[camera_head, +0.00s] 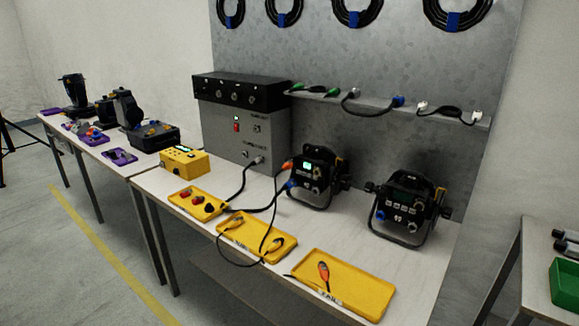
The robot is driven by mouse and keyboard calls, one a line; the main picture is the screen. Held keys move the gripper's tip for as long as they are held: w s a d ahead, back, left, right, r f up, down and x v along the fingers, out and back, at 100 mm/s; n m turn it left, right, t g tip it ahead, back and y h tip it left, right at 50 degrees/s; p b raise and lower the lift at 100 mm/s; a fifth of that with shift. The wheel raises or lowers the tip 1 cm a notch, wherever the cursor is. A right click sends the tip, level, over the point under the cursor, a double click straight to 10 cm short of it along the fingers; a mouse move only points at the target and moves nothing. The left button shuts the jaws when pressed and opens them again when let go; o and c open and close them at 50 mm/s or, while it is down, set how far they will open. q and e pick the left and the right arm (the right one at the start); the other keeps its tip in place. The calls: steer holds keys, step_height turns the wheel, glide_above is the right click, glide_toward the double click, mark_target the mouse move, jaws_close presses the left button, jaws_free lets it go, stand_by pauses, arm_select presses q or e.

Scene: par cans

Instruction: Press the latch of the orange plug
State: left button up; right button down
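An orange plug (287,166) is at the left side of the nearer-left par can (318,178), beside a blue plug (291,186). From this distance I cannot tell whether it is fully seated, and its latch is too small to make out. Another orange-ended connector (323,271) lies in the right yellow tray (365,287), which has a label at its front edge. A second par can (407,207) stands to the right on the bench. Neither of my grippers is in view.
The bench (262,190) also holds a grey power box (238,135), a yellow tester (184,161), a left yellow tray (183,197) and a middle yellow tray (282,240). Black cables loop over the front edge. A green bin (565,283) is at far right. Floor in front is clear.

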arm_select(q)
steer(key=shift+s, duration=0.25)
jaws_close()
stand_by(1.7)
